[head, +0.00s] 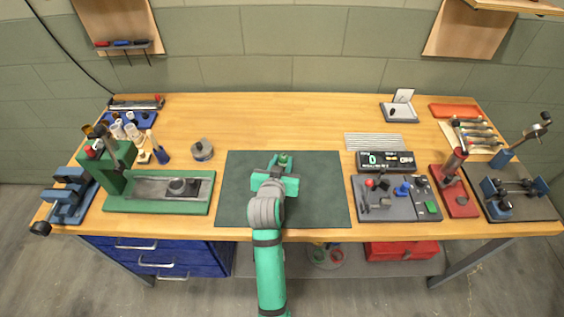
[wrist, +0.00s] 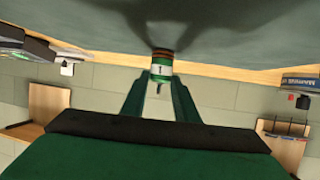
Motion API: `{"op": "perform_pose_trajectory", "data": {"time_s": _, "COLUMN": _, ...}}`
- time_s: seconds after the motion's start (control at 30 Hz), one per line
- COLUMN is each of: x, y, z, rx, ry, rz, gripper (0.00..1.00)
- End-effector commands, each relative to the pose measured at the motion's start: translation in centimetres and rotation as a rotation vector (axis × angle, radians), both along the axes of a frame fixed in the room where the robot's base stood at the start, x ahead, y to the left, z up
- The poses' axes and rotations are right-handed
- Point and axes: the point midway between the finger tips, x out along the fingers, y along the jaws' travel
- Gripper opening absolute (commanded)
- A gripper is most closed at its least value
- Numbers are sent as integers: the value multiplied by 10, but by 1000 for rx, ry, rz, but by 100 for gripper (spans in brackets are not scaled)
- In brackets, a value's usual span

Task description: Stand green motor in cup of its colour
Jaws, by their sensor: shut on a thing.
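My gripper (head: 280,170) is over the dark green mat (head: 325,190) at the middle of the bench. It is shut on the green motor (head: 283,159), a small cylinder. In the wrist view the motor (wrist: 161,68) sits between the fingertips, with a green band marked 1, a brass-coloured band and a thin shaft pointing down in that inverted picture. The motor is close to the mat; I cannot tell whether it touches. Small green and red ring-like shapes (head: 335,255) show below the bench's front edge; I cannot tell whether one is the green cup.
A green press (head: 115,170) stands left of the mat, with a round grey part (head: 202,150) behind. A grey tray of small parts (head: 398,210) and a display box (head: 385,161) stand to the right.

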Motion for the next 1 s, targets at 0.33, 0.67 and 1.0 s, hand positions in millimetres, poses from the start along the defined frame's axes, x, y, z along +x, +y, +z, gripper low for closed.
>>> {"op": "perform_pose_trajectory", "data": {"time_s": 0.33, "x": 0, "y": 1, "z": -3, "rx": 0, "ry": 0, "rz": 1, "gripper": 46}}
{"op": "perform_pose_trajectory", "data": {"time_s": 0.67, "x": 0, "y": 1, "z": 2, "rx": 1, "ry": -1, "rz": 2, "gripper": 46}}
{"op": "perform_pose_trajectory", "data": {"time_s": 1.0, "x": -53, "y": 10, "z": 22, "rx": 1, "ry": 0, "rz": 3, "gripper": 46}}
